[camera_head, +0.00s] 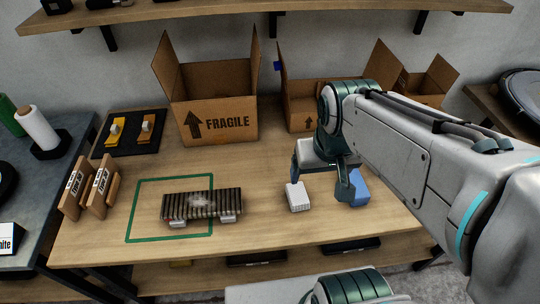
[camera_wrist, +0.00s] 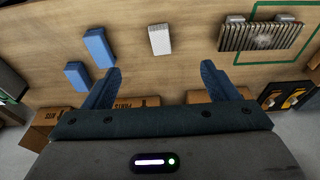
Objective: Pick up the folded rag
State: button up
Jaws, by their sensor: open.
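A small white block-like piece (camera_head: 298,197) with a ribbed side lies on the wooden table; it also shows in the wrist view (camera_wrist: 160,39). Two blue blocks, one above the other in the wrist view, (camera_wrist: 98,47) and (camera_wrist: 77,76), lie to its left there; blue also shows behind my finger in the head view (camera_head: 359,190). I cannot tell for certain which of these is the folded rag. My gripper (camera_wrist: 160,72) is open and empty above the table. In the wrist view, the white piece lies beyond the gap between the fingertips.
A dark ribbed part (camera_head: 202,205) lies across a green outlined square (camera_head: 135,209). The FRAGILE box (camera_head: 215,112) and other open cartons (camera_head: 302,112) stand at the back. Wooden blocks (camera_head: 72,192) and a black tray (camera_head: 130,148) are left. A shelf (camera_head: 190,14) overhangs.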

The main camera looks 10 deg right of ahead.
jog(key=w+f+g+b, duration=0.3)
jog(key=w+f+b, duration=1)
jog(key=f, duration=0.2)
jog(key=b, duration=0.2)
send_over(298, 193)
jog(key=shift+n, duration=0.4)
jog(key=f, duration=0.8)
jog(key=shift+a, duration=0.3)
jog(key=shift+d+f+b, duration=0.15)
jog(key=shift+f+b, duration=0.1)
jog(key=shift+f, duration=1.1)
jog(key=shift+d+f+b, duration=0.15)
jog(key=shift+f+b, duration=0.05)
jog(key=shift+f, duration=1.15)
jog(key=c, duration=1.1)
jog(key=shift+o, duration=0.2)
jog(key=shift+r, duration=0.1)
